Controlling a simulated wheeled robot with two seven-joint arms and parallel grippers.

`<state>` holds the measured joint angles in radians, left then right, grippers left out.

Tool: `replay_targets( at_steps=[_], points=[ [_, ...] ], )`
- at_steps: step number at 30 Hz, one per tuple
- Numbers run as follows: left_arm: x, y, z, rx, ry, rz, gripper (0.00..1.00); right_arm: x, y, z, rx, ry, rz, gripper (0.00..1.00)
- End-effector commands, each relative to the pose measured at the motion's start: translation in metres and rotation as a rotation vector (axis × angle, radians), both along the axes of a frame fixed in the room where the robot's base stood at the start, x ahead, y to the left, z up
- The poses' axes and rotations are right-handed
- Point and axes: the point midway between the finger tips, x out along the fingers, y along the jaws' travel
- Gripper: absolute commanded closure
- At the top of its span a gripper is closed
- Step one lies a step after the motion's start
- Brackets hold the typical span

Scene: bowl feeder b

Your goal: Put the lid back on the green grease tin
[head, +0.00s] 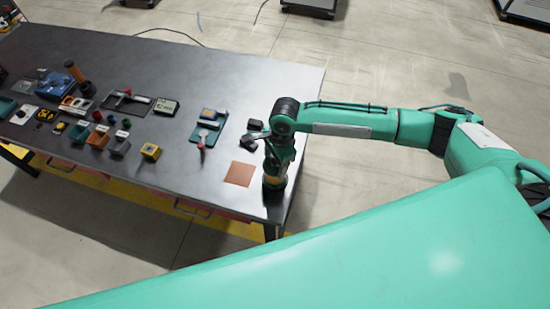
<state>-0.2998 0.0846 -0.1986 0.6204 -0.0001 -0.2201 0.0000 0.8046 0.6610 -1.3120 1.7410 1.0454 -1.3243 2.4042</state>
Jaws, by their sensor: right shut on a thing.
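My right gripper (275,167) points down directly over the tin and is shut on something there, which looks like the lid. The lid is too small and too hidden by the fingers to make out. I cannot tell whether it touches the tin's rim. My left gripper is not in view.
A copper-coloured square mat (239,173) lies just left of the tin. Small dark blocks (254,125) lie behind it. A green tray (207,130) and a yellow box (150,152) stand farther left, with several bins and tools beyond. The table's right edge (305,130) is close by.

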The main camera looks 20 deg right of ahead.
Motion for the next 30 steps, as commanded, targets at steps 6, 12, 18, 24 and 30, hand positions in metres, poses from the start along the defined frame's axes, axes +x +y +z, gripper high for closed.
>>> replay_targets(
  at_steps=[6, 12, 18, 24, 30],
  points=[
    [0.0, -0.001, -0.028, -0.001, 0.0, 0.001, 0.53, 0.001, 0.0, -0.02, 0.0, -0.002, 0.0, 0.53],
    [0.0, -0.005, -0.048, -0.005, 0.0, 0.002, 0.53, 0.001, 0.0, -0.034, 0.0, -0.002, 0.0, 0.53],
    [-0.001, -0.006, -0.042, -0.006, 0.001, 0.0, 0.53, 0.0, 0.0, -0.046, 0.001, 0.0, -0.002, 0.53],
    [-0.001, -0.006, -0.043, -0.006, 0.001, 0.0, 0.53, 0.0, 0.0, -0.052, 0.0, -0.001, -0.001, 0.53],
    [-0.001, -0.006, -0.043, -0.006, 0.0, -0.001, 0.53, 0.0, 0.0, -0.052, 0.0, -0.001, -0.001, 0.53]
  ],
)
